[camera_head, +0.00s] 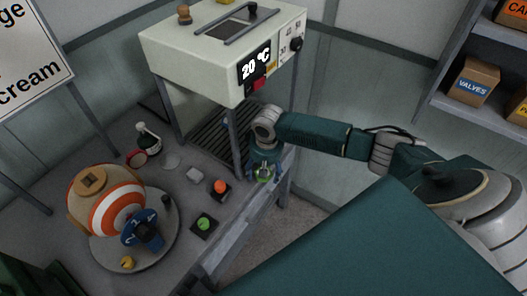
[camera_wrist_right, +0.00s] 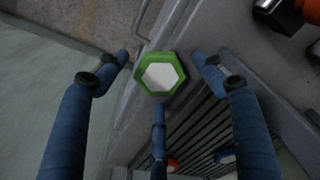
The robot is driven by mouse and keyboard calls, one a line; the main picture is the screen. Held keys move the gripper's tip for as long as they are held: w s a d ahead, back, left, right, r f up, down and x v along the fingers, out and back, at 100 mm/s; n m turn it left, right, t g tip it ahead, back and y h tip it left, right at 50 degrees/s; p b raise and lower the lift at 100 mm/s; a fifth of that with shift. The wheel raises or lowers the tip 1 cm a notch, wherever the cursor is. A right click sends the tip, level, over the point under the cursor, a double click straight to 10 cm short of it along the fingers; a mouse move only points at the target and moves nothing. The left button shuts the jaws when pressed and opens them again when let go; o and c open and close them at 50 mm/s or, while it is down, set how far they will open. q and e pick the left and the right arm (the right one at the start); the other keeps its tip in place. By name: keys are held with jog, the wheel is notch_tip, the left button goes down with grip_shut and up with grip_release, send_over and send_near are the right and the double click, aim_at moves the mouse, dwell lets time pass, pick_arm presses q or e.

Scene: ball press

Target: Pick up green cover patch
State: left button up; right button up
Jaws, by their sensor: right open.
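The green cover patch (camera_wrist_right: 160,76) is a green hexagonal rim around a pale white centre, in the upper middle of the right wrist view. In the head view it shows as a small green shape (camera_head: 263,177) at the table's right edge, partly hidden by my gripper. My right gripper (camera_head: 265,172) is over it, fingers pointing down. In the right wrist view its blue fingers (camera_wrist_right: 160,72) are spread open around the patch, two at the sides and one below. I see no grip on it. My left gripper is not in view.
A white press machine (camera_head: 205,55) reading 20 °C stands behind my gripper, its leg close by. On the table (camera_head: 180,262) are a green piece (camera_head: 204,223) and an orange piece (camera_head: 220,187) on dark squares, a bottle (camera_head: 149,139) and an orange-white striped ball (camera_head: 117,211).

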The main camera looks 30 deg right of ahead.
jog(key=c, duration=1)
jog(key=shift+c, duration=0.2)
jog(key=shift+r, duration=0.1)
